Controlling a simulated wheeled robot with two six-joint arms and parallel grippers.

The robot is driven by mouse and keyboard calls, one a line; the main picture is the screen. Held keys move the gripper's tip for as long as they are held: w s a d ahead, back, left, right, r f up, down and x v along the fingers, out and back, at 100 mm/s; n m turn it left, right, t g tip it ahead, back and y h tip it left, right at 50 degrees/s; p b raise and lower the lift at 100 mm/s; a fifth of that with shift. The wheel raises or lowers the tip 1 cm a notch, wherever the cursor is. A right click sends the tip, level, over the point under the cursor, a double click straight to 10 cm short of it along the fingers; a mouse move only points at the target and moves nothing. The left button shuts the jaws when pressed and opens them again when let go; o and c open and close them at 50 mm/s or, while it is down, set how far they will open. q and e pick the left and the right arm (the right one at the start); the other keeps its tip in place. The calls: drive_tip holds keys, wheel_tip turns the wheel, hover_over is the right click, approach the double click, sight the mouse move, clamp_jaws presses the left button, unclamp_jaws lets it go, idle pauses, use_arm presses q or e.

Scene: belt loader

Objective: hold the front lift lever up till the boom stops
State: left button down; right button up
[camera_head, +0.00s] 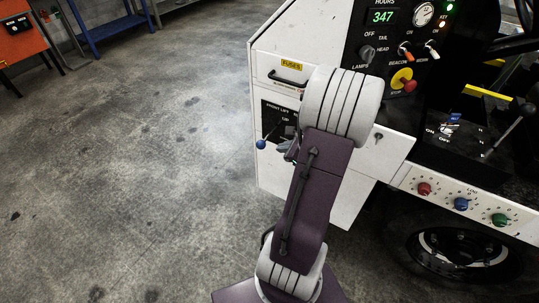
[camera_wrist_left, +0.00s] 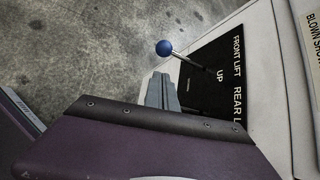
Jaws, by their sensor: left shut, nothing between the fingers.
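The front lift lever ends in a blue knob (camera_head: 261,144) and sticks out from a black panel on the loader's white side. In the left wrist view the blue knob (camera_wrist_left: 164,48) sits on a thin metal rod, beside the FRONT LIFT and UP lettering. My left gripper (camera_head: 286,147) is just right of the knob in the head view, partly hidden by my arm. Its grey fingers (camera_wrist_left: 162,90) are shut and empty beside the lever. I cannot tell whether they touch the rod. I cannot pick out the boom. My right gripper is out of view.
The black lever panel (camera_wrist_left: 213,75) also carries REAR lettering. Above it are a FUSES label (camera_head: 291,65) and a handle. A console with a red stop button (camera_head: 409,86) and switches stands right. Open concrete floor lies left.

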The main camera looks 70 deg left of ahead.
sight(271, 133)
use_arm(q)
drive_tip(key=b+x, duration=0.3)
drive_tip(key=x, duration=0.7)
drive_tip(key=shift+w, duration=0.1)
wheel_tip(271, 133, up, 6)
drive_tip(key=m+g+h+p, duration=0.1)
drive_tip(key=g+h+p, duration=0.1)
drive_tip(key=p, duration=1.3)
drive_tip(key=shift+w+a+m+p, duration=0.3)
drive_tip(key=shift+w+a, duration=0.05)
drive_tip(key=shift+w, duration=0.1)
drive_tip(key=shift+a+r, duration=0.1)
drive_tip(key=shift+r, duration=0.2)
idle(4.4)
